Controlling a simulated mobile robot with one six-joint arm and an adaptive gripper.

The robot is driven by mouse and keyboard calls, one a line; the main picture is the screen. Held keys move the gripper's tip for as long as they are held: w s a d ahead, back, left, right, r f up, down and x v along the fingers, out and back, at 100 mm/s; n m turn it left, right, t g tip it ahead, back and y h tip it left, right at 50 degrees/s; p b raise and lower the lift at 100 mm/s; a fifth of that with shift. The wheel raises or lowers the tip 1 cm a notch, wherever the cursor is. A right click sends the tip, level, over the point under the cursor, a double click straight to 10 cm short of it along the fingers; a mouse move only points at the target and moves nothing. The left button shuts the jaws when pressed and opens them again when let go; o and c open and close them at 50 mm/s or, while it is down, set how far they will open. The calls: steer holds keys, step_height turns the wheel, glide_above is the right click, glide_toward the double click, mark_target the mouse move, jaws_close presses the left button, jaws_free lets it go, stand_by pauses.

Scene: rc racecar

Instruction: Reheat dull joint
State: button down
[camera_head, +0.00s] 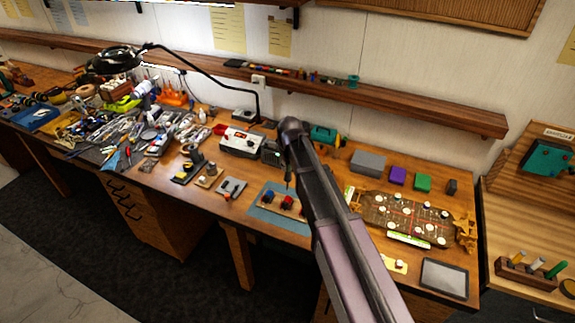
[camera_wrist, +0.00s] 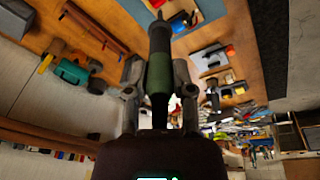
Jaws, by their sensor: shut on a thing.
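My gripper (camera_wrist: 158,72) is shut on a slim iron-like tool (camera_wrist: 160,42) with a green sleeve, a dark shaft and a narrow tip. The tool points away from the wrist, over the bench. In the head view my arm hides most of the gripper and tool. A brown circuit board (camera_head: 378,212) with red lines and several white round parts lies on the right of the bench, between wooden holders (camera_head: 464,232). It is right of my arm, apart from the gripper. The single joints are too small to tell dull from shiny.
A white-fronted station (camera_head: 241,142) stands behind, left of my arm. A blue mat (camera_head: 262,214) with red and dark parts lies before it. Grey (camera_head: 368,162), purple (camera_head: 398,175) and green (camera_head: 423,182) blocks stand behind the board. A dark tray (camera_head: 444,278) lies in front. Loose tools crowd the left.

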mark_target(288, 181)
steer(key=shift+s+b+x, duration=0.25)
steer(key=shift+b+x, duration=1)
steer(key=shift+s+b+x, duration=0.25)
steer(key=shift+b+x, duration=0.95)
steer(key=shift+x, duration=0.05)
steer(key=shift+d+f+b, duration=0.15)
steer(key=shift+f+b, duration=0.95)
steer(key=shift+f, duration=0.1)
stand_by(4.2)
